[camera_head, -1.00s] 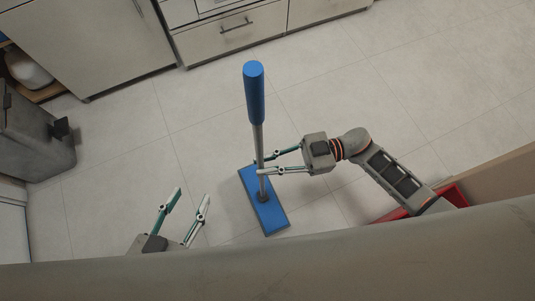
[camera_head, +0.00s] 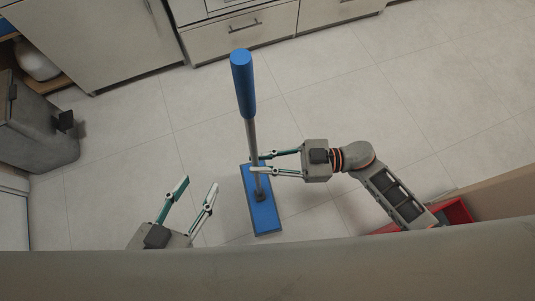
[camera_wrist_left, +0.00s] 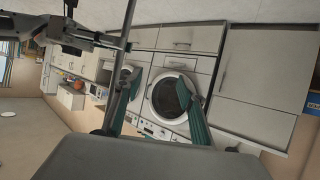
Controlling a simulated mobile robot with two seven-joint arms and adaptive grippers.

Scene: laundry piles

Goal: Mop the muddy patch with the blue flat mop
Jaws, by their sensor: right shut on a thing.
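The blue flat mop (camera_head: 262,214) stands upright on the tiled floor in the head view. Its flat blue head rests on the floor, and its grey pole rises to a thick blue grip (camera_head: 243,85). My right gripper (camera_head: 254,164) is shut on the mop's pole, low down and above the mop head. My left gripper (camera_head: 199,187) is open and empty, to the left of the mop head and apart from it. In the left wrist view the open left fingers (camera_wrist_left: 157,88) show in front of a washing machine. I see no muddy patch in these frames.
Cabinets with drawers (camera_head: 235,32) line the far side. A grey bin (camera_head: 38,125) stands at the left. A red container (camera_head: 455,212) sits at the right, behind my right arm. The tiled floor around the mop is clear. A washing machine (camera_wrist_left: 172,97) shows in the left wrist view.

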